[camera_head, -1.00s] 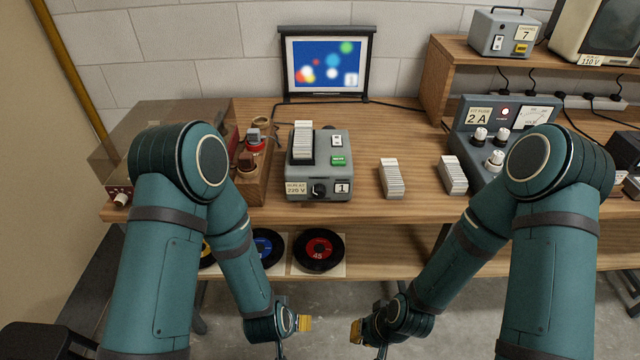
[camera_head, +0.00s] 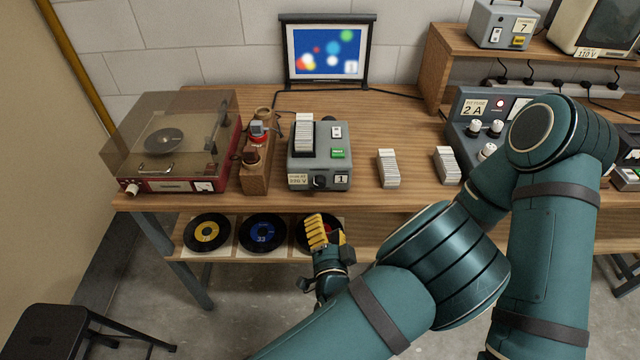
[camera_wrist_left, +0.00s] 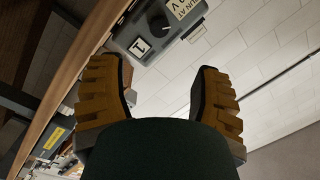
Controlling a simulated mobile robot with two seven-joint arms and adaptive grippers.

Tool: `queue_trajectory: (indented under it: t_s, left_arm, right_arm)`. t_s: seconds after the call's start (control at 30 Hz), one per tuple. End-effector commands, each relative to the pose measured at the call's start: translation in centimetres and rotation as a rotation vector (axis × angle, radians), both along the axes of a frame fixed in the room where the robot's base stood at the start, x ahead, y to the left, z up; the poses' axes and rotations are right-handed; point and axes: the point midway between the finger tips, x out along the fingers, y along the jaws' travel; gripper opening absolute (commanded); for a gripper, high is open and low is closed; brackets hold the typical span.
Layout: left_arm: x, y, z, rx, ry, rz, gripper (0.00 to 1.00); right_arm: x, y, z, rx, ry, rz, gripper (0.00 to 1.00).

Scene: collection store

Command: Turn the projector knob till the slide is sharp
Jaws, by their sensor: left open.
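The grey slide projector (camera_head: 332,158) stands on the wooden bench, with a row of white slides on top. Its black focus knob (camera_head: 320,181) is on the front face, beside a label "1"; the knob also shows in the left wrist view (camera_wrist_left: 158,24). The screen (camera_head: 327,50) behind it shows soft-edged coloured spots on blue. My left gripper (camera_head: 329,230), with yellow fingers, is open and empty, below and in front of the knob, apart from it. In the left wrist view, the knob lies beyond and between the fingertips (camera_wrist_left: 160,75). My right gripper is out of sight.
A record player (camera_head: 175,145) and a wooden rack (camera_head: 255,178) stand left of the projector. Slide stacks (camera_head: 388,168) and a power supply (camera_head: 484,115) stand to the right. Records lie on the shelf below the bench edge. A black stool (camera_head: 45,330) is at lower left.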

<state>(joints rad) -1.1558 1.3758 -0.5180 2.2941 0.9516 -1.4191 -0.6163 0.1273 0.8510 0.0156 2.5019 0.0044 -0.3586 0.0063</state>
Motion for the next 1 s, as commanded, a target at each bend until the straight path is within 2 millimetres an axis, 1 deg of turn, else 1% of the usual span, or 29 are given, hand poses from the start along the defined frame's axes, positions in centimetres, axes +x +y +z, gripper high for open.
queue_trajectory:
  t_s: [0.17,0.4,0.6,0.7,0.8,1.0]
  left_arm:
    - [2.8,0.4,-0.1,-0.002,0.001,0.004,0.65]
    - [7.5,0.8,-0.1,-0.003,0.002,0.003,0.65]
    - [10.8,1.0,-0.1,-0.003,0.003,0.001,0.65]
    - [12.0,1.1,-0.2,-0.003,0.005,0.001,0.65]
    - [12.7,1.2,-0.1,-0.002,0.004,0.001,0.65]
    - [13.1,1.2,-0.1,-0.002,0.005,0.001,0.65]
  right_arm:
    - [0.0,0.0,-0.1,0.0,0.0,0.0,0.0]
    - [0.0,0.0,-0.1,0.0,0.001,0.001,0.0]
    - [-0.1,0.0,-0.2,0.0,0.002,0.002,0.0]
    - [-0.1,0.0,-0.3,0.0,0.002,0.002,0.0]
    - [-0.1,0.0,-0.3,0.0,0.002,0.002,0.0]
    - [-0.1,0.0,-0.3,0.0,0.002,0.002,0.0]
